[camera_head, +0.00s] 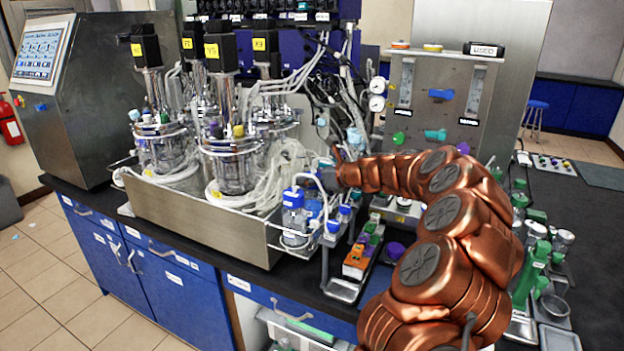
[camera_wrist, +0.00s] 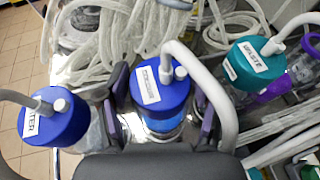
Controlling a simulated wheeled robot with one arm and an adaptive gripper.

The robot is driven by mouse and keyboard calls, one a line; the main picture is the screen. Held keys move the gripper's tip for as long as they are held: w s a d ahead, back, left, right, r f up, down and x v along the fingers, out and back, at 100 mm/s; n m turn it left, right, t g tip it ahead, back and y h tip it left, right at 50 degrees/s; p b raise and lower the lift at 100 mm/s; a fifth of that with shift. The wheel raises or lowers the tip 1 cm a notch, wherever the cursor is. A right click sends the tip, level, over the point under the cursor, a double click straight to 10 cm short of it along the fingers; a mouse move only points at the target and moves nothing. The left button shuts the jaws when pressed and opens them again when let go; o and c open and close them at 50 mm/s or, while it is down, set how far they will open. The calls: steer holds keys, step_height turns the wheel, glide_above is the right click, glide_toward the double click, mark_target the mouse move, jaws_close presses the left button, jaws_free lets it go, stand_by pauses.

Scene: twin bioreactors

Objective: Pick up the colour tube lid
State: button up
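The colour tube lid (camera_wrist: 160,84) is a blue cap with a white label and a pale tube rising from it. It sits on a clear bottle with blue contents (camera_wrist: 163,122). In the head view, a blue lid (camera_head: 293,197) tops a bottle at the front of the bioreactor bench. My gripper (camera_wrist: 164,98) is open, with one dark finger on each side of the lid. Narrow gaps seem to show between fingers and lid; contact cannot be told. In the head view, my gripper (camera_head: 326,178) is small and dark beside the bottle, its fingertips unclear.
Another blue lid (camera_wrist: 56,116), its label partly readable, is at the left of the wrist view. A teal lid labelled WASTE (camera_wrist: 253,63) is at the right. Pale tubing (camera_wrist: 100,50) crowds behind.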

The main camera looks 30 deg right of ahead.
steer(key=c, duration=0.6)
